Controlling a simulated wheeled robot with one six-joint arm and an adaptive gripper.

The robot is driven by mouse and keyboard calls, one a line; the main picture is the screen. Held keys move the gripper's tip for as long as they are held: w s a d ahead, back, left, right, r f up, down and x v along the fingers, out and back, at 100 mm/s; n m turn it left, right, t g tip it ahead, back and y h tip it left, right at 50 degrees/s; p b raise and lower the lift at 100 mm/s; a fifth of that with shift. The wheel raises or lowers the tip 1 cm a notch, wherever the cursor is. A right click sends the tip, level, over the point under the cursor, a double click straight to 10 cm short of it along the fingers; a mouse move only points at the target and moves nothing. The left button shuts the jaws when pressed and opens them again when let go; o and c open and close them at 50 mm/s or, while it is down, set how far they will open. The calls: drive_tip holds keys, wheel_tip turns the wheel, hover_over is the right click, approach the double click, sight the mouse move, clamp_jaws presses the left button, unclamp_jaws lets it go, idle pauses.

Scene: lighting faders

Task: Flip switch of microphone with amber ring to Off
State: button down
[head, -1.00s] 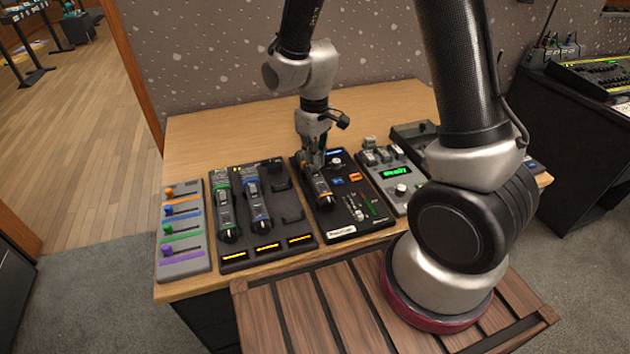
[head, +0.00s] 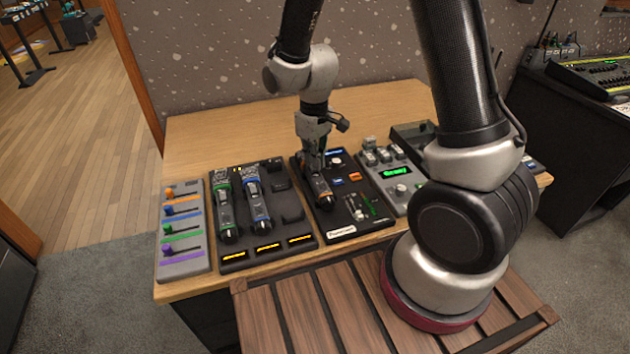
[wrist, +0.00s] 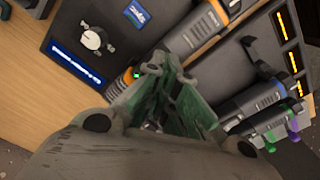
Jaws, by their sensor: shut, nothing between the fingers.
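The microphone with the amber ring (head: 324,195) lies on the black control panel (head: 345,230) in the middle of the desk. In the wrist view its body (wrist: 200,27) runs past my fingertips, with amber bands at its near end and a small green light beside the fingers. My gripper (head: 316,170) points down at the microphone's upper part. In the wrist view my gripper (wrist: 155,68) is shut with nothing between its fingers, close over the microphone. The fingers hide the switch, so its position and any contact cannot be told.
A cradle (head: 232,258) to the left holds a green-ringed microphone (head: 224,207) and a blue-ringed one (head: 256,207); its right slot is empty. A fader box (head: 183,268) stands further left, a grey unit (head: 402,190) to the right. The desk behind is clear.

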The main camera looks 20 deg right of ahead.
sight(316, 173)
drive_tip(key=shift+f, duration=0.7)
drive_tip(key=shift+r, duration=3.55)
drive_tip(key=s+d+r+m+t, duration=0.2)
drive_tip(key=s+d+r+m, duration=0.1)
drive_tip(key=s+d+r, duration=0.4)
drive_tip(key=s+d+r+m+t, duration=0.2)
drive_tip(key=s+d+r, duration=0.6)
drive_tip(key=s+r, duration=0.4)
drive_tip(key=shift+r+m, duration=0.5)
drive_tip(key=shift+r, duration=0.1)
drive_tip(key=shift+a, duration=0.1)
